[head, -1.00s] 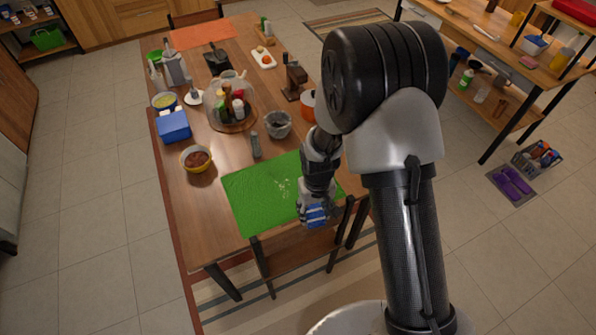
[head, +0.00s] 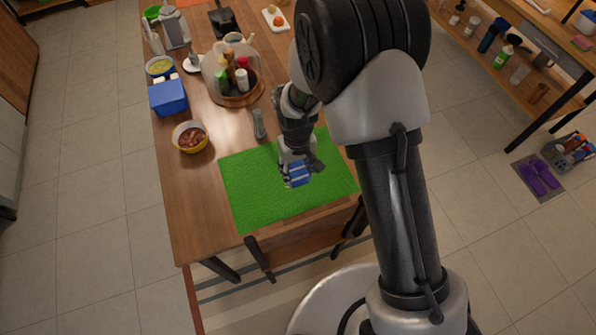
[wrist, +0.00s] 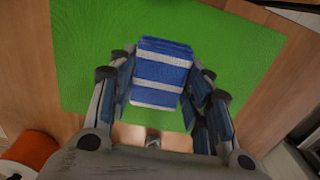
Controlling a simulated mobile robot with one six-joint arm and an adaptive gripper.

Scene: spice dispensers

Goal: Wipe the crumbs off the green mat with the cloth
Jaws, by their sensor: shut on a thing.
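The green mat (head: 250,195) lies flat at the near end of the wooden table, and it fills much of the wrist view (wrist: 90,60). My gripper (head: 293,167) is over the middle-right part of the mat. It is shut on the folded blue-and-white striped cloth (head: 299,178). In the wrist view the cloth (wrist: 162,75) sits between the two fingers, above or on the mat; I cannot tell whether it touches. I see no crumbs on the visible mat; the arm and cloth hide part of it.
A bowl of brown food (head: 190,137), a blue box (head: 168,97) and a grey pestle (head: 259,124) stand behind and left of the mat. A round tray (head: 236,97) holds several bottles. An orange pot (wrist: 28,152) shows in the wrist view. A chair (head: 262,262) stands at the near edge.

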